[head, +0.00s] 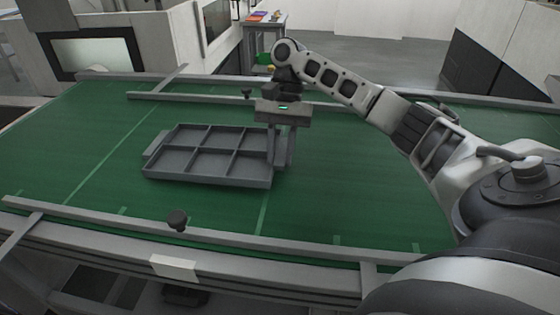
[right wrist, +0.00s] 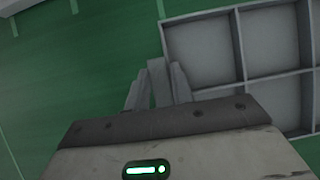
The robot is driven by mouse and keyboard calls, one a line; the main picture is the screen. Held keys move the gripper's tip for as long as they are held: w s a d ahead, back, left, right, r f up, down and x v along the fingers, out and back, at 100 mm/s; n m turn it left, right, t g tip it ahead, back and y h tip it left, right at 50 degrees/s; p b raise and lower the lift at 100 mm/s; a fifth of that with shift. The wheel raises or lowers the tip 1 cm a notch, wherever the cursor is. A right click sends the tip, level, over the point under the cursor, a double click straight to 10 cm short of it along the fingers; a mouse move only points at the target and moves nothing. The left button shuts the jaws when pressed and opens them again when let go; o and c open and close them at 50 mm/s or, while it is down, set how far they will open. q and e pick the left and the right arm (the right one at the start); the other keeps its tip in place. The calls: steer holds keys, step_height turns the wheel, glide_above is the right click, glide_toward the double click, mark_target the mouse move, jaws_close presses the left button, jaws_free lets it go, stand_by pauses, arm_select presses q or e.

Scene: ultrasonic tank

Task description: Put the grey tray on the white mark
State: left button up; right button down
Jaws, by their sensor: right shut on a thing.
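The grey tray (head: 205,181) is shallow, with several empty compartments and a handle tab on its left end. It appears level on or just above the green surface; I cannot tell if they touch. My right gripper (head: 282,160) points down at the tray's right end, shut on its handle there. In the right wrist view, the grip (right wrist: 157,85) is on a narrow grey tab beside the tray (right wrist: 200,50). Pale lines cross the green surface, one left of the tray (head: 100,170) and one near its right end (head: 262,210). I cannot tell which is the white mark.
The green belt (head: 330,200) is clear on both sides of the tray. Grey rails run along its front (head: 120,222) and back. A dark knob (head: 178,219) stands at the front rail, with a white plate (head: 175,266) below. A small table (head: 265,20) stands behind.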

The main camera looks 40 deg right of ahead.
step_height(320, 180, down, 3)
steer(key=shift+r, duration=0.2)
steer(key=c, duration=1.2)
jaws_free()
steer(key=v, duration=1.2)
steer(key=shift+s, duration=0.1)
